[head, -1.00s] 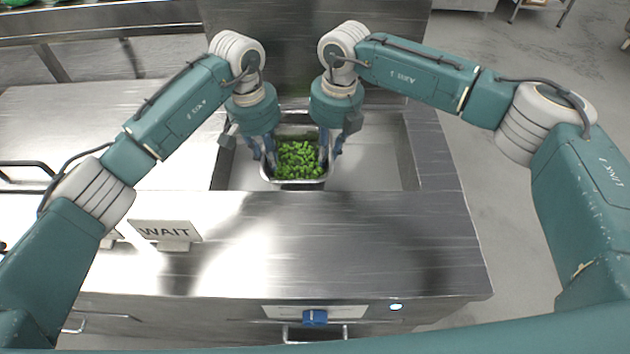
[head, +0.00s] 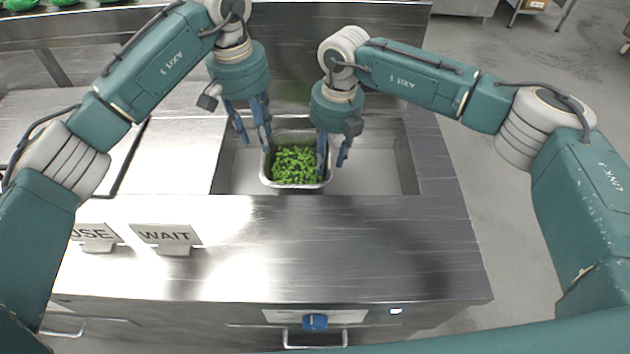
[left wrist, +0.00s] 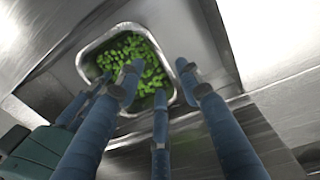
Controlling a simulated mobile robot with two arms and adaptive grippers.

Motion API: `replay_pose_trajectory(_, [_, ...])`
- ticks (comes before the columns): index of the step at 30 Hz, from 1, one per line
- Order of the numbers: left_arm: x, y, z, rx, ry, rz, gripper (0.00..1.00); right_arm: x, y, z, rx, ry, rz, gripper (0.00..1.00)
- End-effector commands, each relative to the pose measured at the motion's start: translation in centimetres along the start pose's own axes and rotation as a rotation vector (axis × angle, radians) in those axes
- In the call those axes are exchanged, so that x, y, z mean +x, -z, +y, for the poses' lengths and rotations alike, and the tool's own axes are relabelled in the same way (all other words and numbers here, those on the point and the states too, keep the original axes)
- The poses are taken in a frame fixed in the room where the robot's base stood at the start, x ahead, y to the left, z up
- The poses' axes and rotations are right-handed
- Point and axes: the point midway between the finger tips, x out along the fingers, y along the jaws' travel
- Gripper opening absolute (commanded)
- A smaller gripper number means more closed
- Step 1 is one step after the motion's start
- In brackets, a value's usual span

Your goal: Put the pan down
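The metal pan (head: 296,186), filled with green pieces (head: 294,164), sits in the sunken well (head: 385,165) of the steel counter. The left wrist view shows the pan (left wrist: 156,45) level below the fingers. My left gripper (head: 255,143) is open and empty, above and beside the pan's left rim. In the left wrist view its fingers (left wrist: 158,78) are spread apart. My right gripper (head: 331,168) is open, its fingers apart on either side of the pan's right rim. Whether it touches the rim I cannot tell. The pan's underside is hidden.
A sign reading WAIT (head: 166,236) and another sign (head: 96,236), partly hidden by my left arm, stand on the front counter. The front counter (head: 330,240) right of them is clear. A dark steel panel (head: 330,60) rises behind the well.

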Motion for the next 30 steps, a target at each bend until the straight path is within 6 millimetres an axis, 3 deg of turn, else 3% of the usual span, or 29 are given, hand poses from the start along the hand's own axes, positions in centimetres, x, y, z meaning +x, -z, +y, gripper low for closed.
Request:
replay_pose_trajectory(3, [-1.4, 0.0, -0.1, -0.002, 0.001, 0.001, 0.36, 0.0, 0.0, 0.0, 0.0, 0.0, 0.0, 0.37])
replay_pose_trajectory(8, [-2.1, 0.0, -0.1, -0.002, 0.001, -0.002, 0.36, -0.6, -0.1, 0.0, 0.0, 0.0, -0.001, 0.37])
replay_pose_trajectory(22, [-2.1, 0.0, -0.1, -0.001, 0.0, -0.001, 0.36, -9.4, -0.1, 0.0, 0.0, -0.001, -0.003, 0.37])
replay_pose_trajectory(30, [-2.1, 0.0, 0.0, -0.001, 0.0, -0.001, 0.36, -11.9, 0.0, 0.0, 0.0, 0.0, 0.0, 0.37])
